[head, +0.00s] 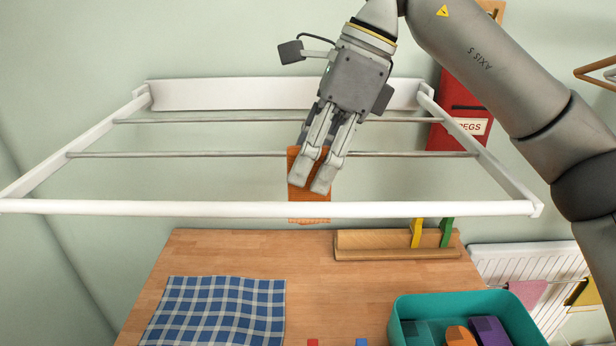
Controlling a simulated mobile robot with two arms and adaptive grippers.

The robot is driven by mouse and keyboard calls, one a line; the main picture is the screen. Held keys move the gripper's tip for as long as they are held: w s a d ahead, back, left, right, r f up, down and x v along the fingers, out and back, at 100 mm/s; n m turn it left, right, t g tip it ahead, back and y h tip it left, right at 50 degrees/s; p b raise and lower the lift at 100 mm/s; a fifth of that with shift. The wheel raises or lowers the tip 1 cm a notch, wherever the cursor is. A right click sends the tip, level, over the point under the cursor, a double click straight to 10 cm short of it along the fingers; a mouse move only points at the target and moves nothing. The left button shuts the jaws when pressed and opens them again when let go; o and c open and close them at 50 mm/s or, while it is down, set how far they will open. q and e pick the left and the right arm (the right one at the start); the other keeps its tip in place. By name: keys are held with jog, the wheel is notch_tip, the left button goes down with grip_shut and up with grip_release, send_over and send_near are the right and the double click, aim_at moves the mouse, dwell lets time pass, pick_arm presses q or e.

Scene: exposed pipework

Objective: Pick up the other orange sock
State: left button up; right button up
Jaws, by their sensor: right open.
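An orange cloth, which looks like a sock (295,195), hangs from a thin rod of the white wall rack, partly hidden by my fingers and the rack's front bar. My right gripper (311,186) is open and reaches down from above, its fingertips in front of this cloth. I cannot tell whether they touch it. Another orange item (460,337) lies in the teal basket (402,304) at the lower right, cut off by the frame edge; it may be a sock. My left gripper is not in view.
The white drying rack (150,207) spans the view above a wooden table (320,275). A blue checked cloth (215,308) lies on the table. A wooden stand (385,248) holds a yellow and a green peg. A red peg bag (455,95) hangs behind, and a white radiator (500,262) stands right.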

jog(key=shift+s+a+f, duration=0.1)
jog(key=shift+a+f, duration=0.05)
jog(key=shift+f, duration=0.55)
jog(key=shift+a, duration=0.2)
jog(key=shift+c, duration=2.7)
jog(key=c, duration=0.4)
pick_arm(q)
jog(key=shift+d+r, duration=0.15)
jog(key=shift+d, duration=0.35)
pick_arm(e)
jog(key=shift+c, duration=0.2)
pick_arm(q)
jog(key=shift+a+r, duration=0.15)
pick_arm(e)
jog(key=shift+r, duration=0.1)
